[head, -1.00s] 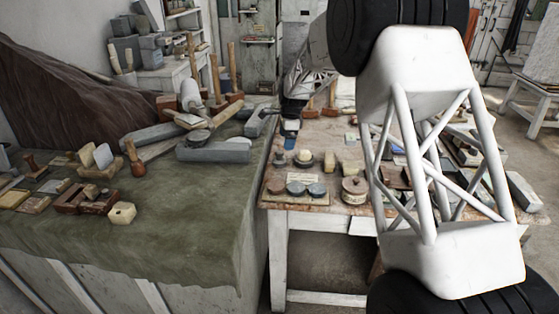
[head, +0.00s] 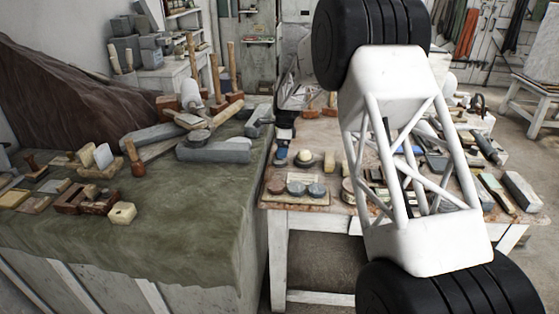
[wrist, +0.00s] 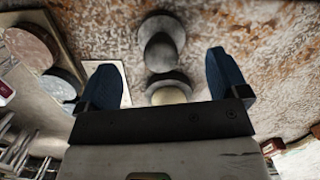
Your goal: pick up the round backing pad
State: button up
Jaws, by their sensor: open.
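Two round pads with knobs show in the wrist view: a grey one with a dark knob (wrist: 160,28), and a dark one with a pale cream knob (wrist: 168,89). The cream-topped one stands on the wooden table in the head view (head: 304,158). I cannot tell surely which is the round backing pad. My gripper (wrist: 162,62) is open with blue fingertips spread on either side of the pads, nothing between them gripped. In the head view my gripper (head: 282,151) is low over the table's left part, beside the cream-topped pad.
Several flat discs (head: 296,188) lie on a board at the table's front left; discs also show in the wrist view (wrist: 32,48). A pale card (wrist: 107,75) lies by the left finger. A green-draped bench (head: 190,230) stands left. My arm hides the table's middle.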

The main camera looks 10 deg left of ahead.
jog(key=shift+f, duration=0.2)
jog(key=shift+a+f, duration=0.2)
jog(key=shift+f, duration=1.1)
jog(key=shift+a+f, duration=0.2)
jog(key=shift+f, duration=1.1)
jog(key=c, duration=1)
jog(key=shift+r, duration=0.15)
